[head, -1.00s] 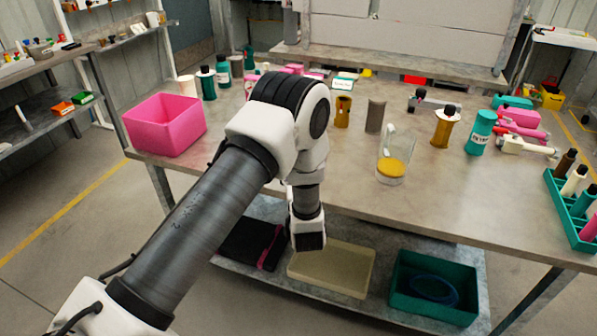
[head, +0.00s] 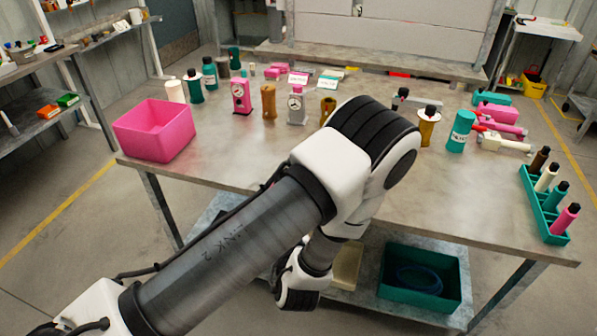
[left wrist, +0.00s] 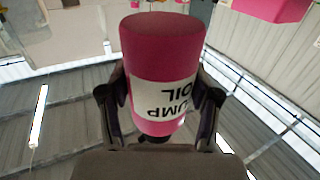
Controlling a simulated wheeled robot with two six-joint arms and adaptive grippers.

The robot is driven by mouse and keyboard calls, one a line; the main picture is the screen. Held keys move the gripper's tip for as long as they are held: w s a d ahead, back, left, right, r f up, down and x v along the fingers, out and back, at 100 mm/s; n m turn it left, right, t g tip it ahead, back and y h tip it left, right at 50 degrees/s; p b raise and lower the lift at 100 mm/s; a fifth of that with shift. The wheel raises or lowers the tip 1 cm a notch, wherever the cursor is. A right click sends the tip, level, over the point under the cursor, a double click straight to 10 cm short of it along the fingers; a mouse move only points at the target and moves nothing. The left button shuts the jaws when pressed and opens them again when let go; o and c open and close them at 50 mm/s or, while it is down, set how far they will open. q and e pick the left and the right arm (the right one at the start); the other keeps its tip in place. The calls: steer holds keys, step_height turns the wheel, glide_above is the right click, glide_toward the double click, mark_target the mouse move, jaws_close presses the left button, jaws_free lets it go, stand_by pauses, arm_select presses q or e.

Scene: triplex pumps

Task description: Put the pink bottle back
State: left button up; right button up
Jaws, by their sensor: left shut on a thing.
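The pink bottle (left wrist: 160,50) fills the middle of the left wrist view. Its white label reads PUMP OIL upside down, and its dark cap shows at the lower end. My left gripper (left wrist: 160,95) is shut on it, with one dark finger on each side of the body. In the head view my left arm reaches across the front of the bench and bends down past its near edge. The gripper and the held bottle cannot be made out there. My right gripper is not in view.
A pink bin (head: 155,131) stands at the bench's left end. A teal rack (head: 541,206) with several bottles, one pink (head: 565,219), is at the right. Gauges (head: 297,105), bottles and pump parts line the back. A teal crate (head: 420,278) is on the lower shelf.

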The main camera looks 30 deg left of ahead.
arm_select(q)
steer(key=shift+s+d, duration=0.15)
steer(key=shift+s, duration=0.2)
steer(key=shift+s+a+f, duration=0.1)
steer(key=shift+a+f, duration=0.25)
steer(key=w+d+m+t+h, duration=0.4)
steer(key=w+d+m+h, duration=0.2)
steer(key=d+h, duration=0.5)
steer(key=shift+w+d+f+m, duration=0.15)
steer(key=shift+d+f+m, duration=0.2)
steer(key=shift+m, duration=0.55)
steer(key=shift+a+f, duration=0.1)
steer(key=shift+f, duration=0.05)
